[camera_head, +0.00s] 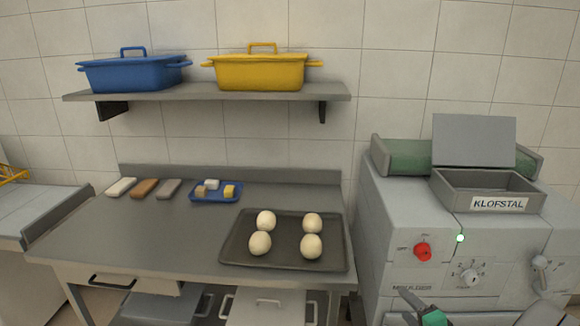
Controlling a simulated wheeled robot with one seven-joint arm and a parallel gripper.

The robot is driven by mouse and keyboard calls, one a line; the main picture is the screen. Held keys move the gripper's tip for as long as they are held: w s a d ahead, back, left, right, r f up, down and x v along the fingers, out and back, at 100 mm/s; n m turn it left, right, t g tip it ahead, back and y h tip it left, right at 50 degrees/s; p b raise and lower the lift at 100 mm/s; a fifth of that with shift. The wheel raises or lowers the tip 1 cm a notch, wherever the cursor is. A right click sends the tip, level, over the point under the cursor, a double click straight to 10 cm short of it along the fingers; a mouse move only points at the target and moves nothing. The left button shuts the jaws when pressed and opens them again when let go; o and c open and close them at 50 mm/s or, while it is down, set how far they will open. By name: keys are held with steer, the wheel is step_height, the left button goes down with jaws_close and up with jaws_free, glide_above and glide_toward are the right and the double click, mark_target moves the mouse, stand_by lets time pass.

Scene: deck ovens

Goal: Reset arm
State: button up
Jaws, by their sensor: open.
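My gripper (476,309) shows only partly at the bottom right edge, in front of the grey machine. Its dark fingers stand wide apart, with a green patch by the left one. It is open and I see nothing held between the fingers. The rest of my arm is out of view below the frame.
A dark tray (285,265) with several pale dough balls lies on the steel table (130,228). A small blue tray (216,198) with small blocks is behind it. A shelf (215,92) holds blue (135,74) and yellow (262,72) pots. The machine (400,245) carries a KLOFSTAL bin (452,193).

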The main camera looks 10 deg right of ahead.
steer(key=s+a+f+n+g+y, duration=0.3)
steer(key=s+a+f+g, duration=0.35)
steer(key=s+f, duration=0.4)
steer(key=s+a+n+g+y, duration=0.1)
steer(key=s+a+n+g, duration=0.25)
steer(key=s+g, duration=0.6)
steer(key=w+a+r+n+t+h, duration=0.1)
steer(key=a+r+n+h, duration=0.1)
steer(key=r, duration=0.3)
steer(key=w+a+r+n+t+h, duration=0.1)
steer(key=w+r+h, duration=0.1)
steer(key=r, duration=0.3)
steer(key=w+a+r+n+t, duration=0.1)
steer(key=w+a+r+n, duration=0.2)
steer(key=a, duration=0.4)
steer(key=w+a+r+n+t, duration=0.1)
steer(key=w+a+r+n, duration=0.2)
steer(key=a, duration=0.4)
steer(key=shift+w+a+r+n+t, duration=0.35)
steer(key=shift+w+r+n, duration=0.1)
steer(key=shift+r, duration=0.5)
